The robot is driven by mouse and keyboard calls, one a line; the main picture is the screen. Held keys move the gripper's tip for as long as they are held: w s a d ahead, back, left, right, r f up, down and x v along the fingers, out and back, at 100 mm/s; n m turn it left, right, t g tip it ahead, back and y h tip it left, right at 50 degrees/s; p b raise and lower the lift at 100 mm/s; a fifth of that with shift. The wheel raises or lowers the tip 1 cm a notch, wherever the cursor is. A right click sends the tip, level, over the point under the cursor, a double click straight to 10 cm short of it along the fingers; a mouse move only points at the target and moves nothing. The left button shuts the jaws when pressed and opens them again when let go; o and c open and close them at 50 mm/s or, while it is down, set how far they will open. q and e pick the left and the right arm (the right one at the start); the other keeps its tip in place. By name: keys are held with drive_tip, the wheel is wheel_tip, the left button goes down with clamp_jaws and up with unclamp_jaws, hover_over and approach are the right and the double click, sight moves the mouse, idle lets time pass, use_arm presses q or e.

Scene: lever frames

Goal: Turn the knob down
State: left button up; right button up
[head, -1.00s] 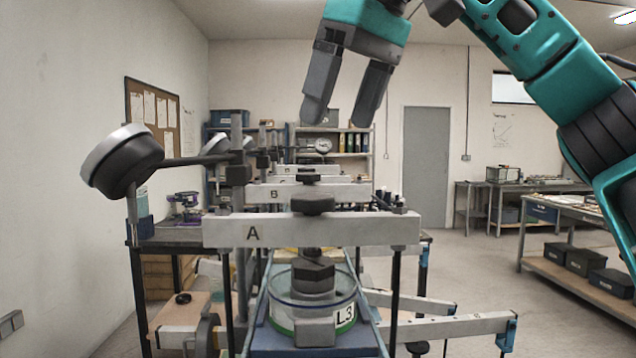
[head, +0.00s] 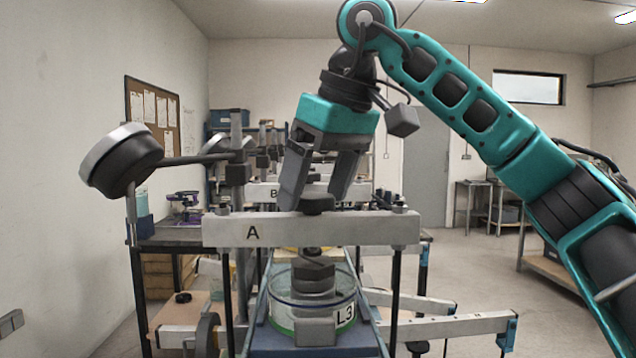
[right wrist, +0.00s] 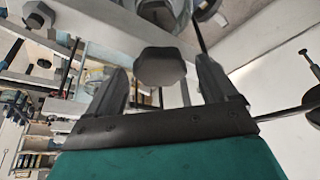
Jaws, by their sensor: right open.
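The dark faceted knob (head: 319,204) sits on top of the pale crossbar (head: 345,231) marked A. It also shows in the right wrist view (right wrist: 160,67), between the two fingers and a little beyond their tips. My right gripper (head: 314,197) is open and points down over the knob, with one finger on each side. I cannot tell whether the fingers touch it. Below the crossbar, a dark screw foot (head: 315,272) stands over a round clear dish (head: 284,312) labelled L3. My left gripper is not in view.
A round dark weight (head: 125,165) on a horizontal arm stands out to the left of the frame. More crossbars, one marked B (head: 262,190), line up behind. Dark posts (head: 395,285) flank the dish. Open floor lies to the right.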

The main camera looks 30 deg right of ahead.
drive_tip(key=c, duration=1.1)
drive_tip(key=shift+o, duration=0.2)
drive_tip(key=shift+m, duration=0.3)
drive_tip(key=m+h, duration=0.1)
drive_tip(key=m, duration=0.3)
drive_tip(key=m+h, duration=0.1)
drive_tip(key=m, duration=0.1)
drive_tip(key=shift+a+r+h, duration=0.1)
drive_tip(key=shift+a+h, duration=0.2)
drive_tip(key=m+h, duration=0.1)
drive_tip(key=m, duration=0.2)
drive_tip(key=m+g+h, duration=0.1)
drive_tip(key=m, duration=0.2)
drive_tip(key=shift+w+a+m, duration=0.15)
drive_tip(key=shift+a+m, duration=0.05)
drive_tip(key=shift+m, duration=0.2)
drive_tip(key=m+g, duration=0.1)
drive_tip(key=m, duration=0.2)
drive_tip(key=m+g+h, duration=0.1)
drive_tip(key=m, duration=0.2)
drive_tip(key=shift+w+a+g, duration=0.15)
drive_tip(key=shift+w+g, duration=0.05)
drive_tip(key=shift+g, duration=0.1)
drive_tip(key=m, duration=0.2)
drive_tip(key=m+g, duration=0.1)
drive_tip(key=m, duration=0.1)
drive_tip(key=m+g, duration=0.1)
drive_tip(key=m, duration=0.2)
drive_tip(key=shift+w, duration=0.3)
drive_tip(key=shift+g, duration=0.3)
